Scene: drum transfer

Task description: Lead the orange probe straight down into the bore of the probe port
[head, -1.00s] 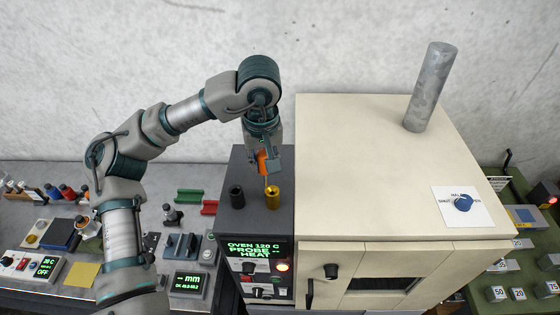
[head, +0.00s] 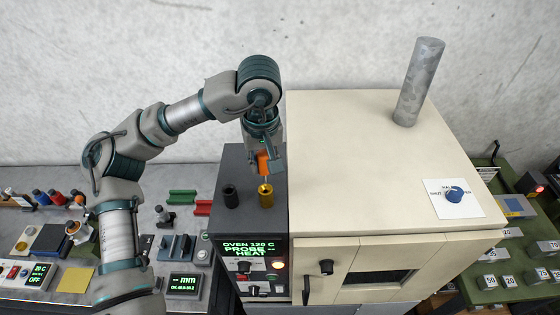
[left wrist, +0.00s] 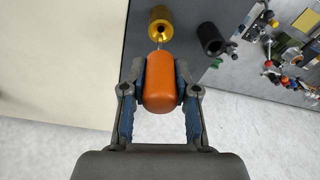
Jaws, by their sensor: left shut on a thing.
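My left gripper (head: 264,155) is shut on the orange probe (head: 263,165), and the fingers sit on both sides of its body in the left wrist view (left wrist: 160,88). A thin metal rod sticks out of the probe towards the gold probe port (head: 266,196). The port is a short upright cylinder on the dark control cabinet, and its dark bore shows in the left wrist view (left wrist: 161,22). The rod's tip is close to the port's top; I cannot tell whether it is inside the bore. My right gripper is not in view.
A black cylinder (head: 230,196) stands just left of the gold port on the dark cabinet (head: 245,222). The cream oven (head: 350,150) rises close on the right, with a grey pipe (head: 419,82) on top. A bench with small tools lies to the left.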

